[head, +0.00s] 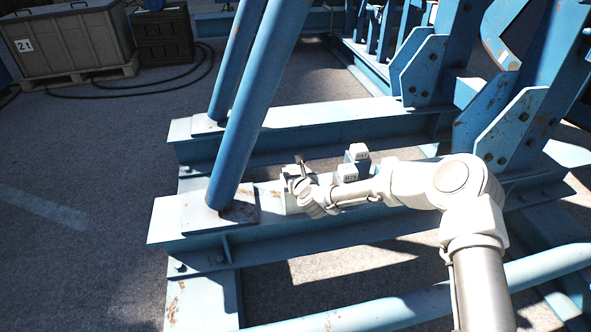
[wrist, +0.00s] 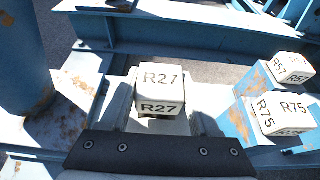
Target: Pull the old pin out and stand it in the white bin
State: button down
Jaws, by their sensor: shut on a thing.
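My gripper (head: 302,184) is over the near blue beam, to the right of the thick blue post's foot. In the wrist view my gripper (wrist: 160,116) is shut on a white block-headed pin marked R27 (wrist: 162,80). The pin's shaft is hidden below its head. Two more white heads, R57 (wrist: 291,67) and R75 (wrist: 284,115), stand on a blue mount to the right; R57 (head: 358,152) and R75 (head: 347,173) also show in the head view. A pale box-like shape (head: 290,204) is under my gripper; I cannot tell whether it is the white bin.
A blue post (head: 250,110) rises from a plate left of my gripper. Blue braces (head: 510,130) stand to the right.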

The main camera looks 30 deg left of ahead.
jog(key=shift+f, duration=0.25)
dwell(0.7)
jog(key=shift+f, duration=0.45)
jog(key=shift+d+f, duration=0.1)
jog(key=shift+c, duration=0.2)
grip_release()
jog(key=shift+s, duration=0.1)
jog(key=p+v, duration=0.5)
jog(key=v, duration=1.2)
